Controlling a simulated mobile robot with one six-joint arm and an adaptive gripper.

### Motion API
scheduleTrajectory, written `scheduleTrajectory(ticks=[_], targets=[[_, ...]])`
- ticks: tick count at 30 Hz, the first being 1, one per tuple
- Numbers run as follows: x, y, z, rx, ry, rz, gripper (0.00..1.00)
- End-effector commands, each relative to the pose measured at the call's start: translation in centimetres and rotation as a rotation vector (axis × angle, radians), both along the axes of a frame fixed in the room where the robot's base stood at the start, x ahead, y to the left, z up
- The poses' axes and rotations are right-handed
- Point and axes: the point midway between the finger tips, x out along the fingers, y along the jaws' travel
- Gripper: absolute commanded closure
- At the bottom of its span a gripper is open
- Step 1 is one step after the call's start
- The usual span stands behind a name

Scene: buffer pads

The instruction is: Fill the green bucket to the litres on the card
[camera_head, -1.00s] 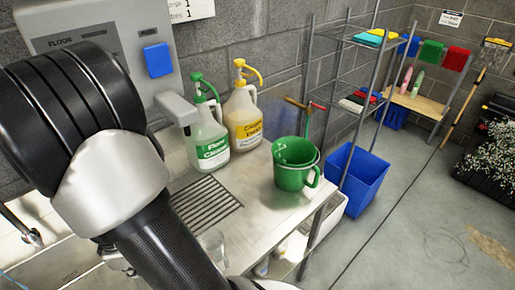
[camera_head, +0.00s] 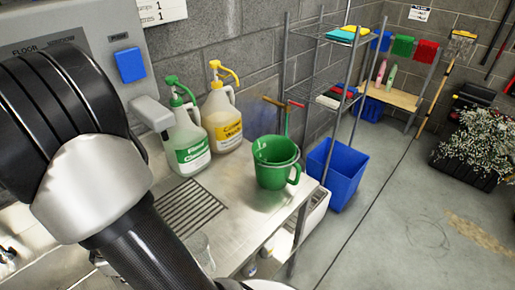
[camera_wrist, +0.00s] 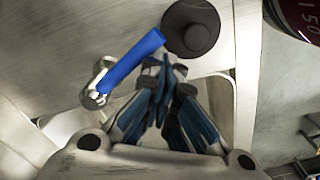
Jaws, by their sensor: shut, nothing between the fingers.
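The green bucket (camera_head: 276,168) stands upright on the right end of the steel counter (camera_head: 232,232), with a handle on its right side. I cannot tell if it holds liquid. Part of a white card (camera_head: 163,10) shows at the top, with "1" on two lines; the rest is cut off. The grey dispenser (camera_head: 85,30) on the wall has a blue push button (camera_head: 130,65). In the wrist view my gripper (camera_wrist: 166,75) is shut and empty, its tips close beside a blue lever (camera_wrist: 133,61) on a metal tap (camera_wrist: 98,85). I cannot tell whether they touch.
A green-topped cleaner bottle (camera_head: 185,145) and a yellow-topped one (camera_head: 222,120) stand behind the drain grille (camera_head: 190,208). A clear vessel (camera_head: 200,252) is near my arm. A wire rack (camera_head: 318,70) and blue bin (camera_head: 336,175) stand right; open floor lies beyond.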

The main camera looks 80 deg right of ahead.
Motion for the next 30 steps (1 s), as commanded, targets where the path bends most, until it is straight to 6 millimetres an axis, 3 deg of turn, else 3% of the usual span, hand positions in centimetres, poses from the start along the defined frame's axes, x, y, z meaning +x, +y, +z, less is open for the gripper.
scheduleTrajectory(ticks=[9,30], targets=[[-0.8,-1.9,0.0,0.000,0.000,-0.002,1.00],[-1.0,-3.1,0.7,0.000,-0.001,0.000,1.00]])
